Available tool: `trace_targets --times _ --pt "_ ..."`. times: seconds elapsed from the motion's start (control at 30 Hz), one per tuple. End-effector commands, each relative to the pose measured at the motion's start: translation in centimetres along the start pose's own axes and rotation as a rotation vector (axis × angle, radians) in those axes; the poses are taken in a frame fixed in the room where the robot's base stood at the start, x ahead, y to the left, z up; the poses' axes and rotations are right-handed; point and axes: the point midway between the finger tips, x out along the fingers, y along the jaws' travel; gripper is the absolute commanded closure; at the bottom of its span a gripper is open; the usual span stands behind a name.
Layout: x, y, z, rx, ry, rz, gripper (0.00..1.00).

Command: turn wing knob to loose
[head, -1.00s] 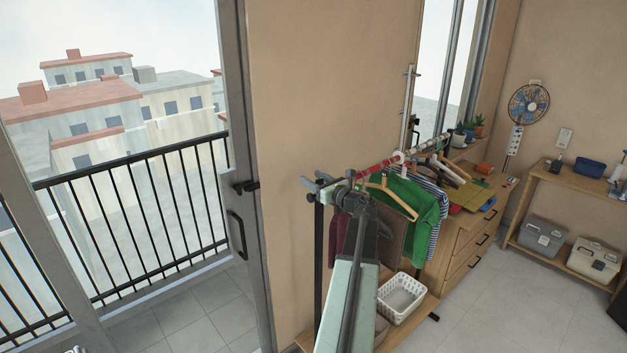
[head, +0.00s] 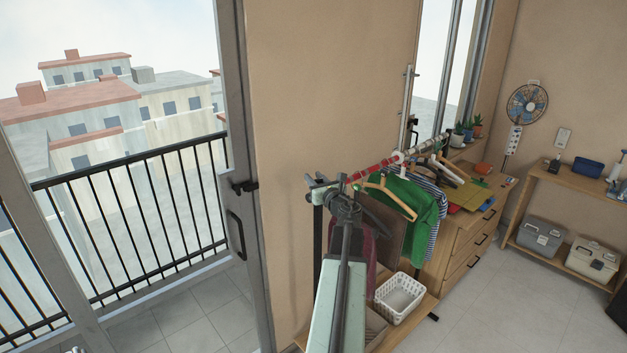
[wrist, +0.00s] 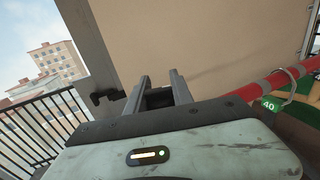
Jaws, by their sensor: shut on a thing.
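The wing knob (wrist: 159,98) shows in the wrist view as a dark piece between the two fingers of my gripper (wrist: 160,78). My gripper is shut on it, and the fingers hide most of its shape, so I cannot tell its turn angle. In the head view my gripper (head: 322,183) is at the near left end of the clothes rail (head: 390,162), at the top of the rack's black post. My own wrist and arm cover part of this end of the rack.
A red-banded stretch of rail (wrist: 272,84) runs to the right of my gripper in the wrist view. Hangers with a green shirt (head: 424,205) and other clothes hang there. A white basket (head: 399,298) sits below. The beige wall and balcony door handle (head: 237,235) are to the left.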

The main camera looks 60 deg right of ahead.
Motion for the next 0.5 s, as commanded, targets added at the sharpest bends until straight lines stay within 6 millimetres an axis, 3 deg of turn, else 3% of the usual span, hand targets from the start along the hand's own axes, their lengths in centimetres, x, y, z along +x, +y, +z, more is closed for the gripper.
trace_targets --times 0.5 --pt "-0.08 -0.58 -0.03 -0.001 0.001 -0.232 1.00"
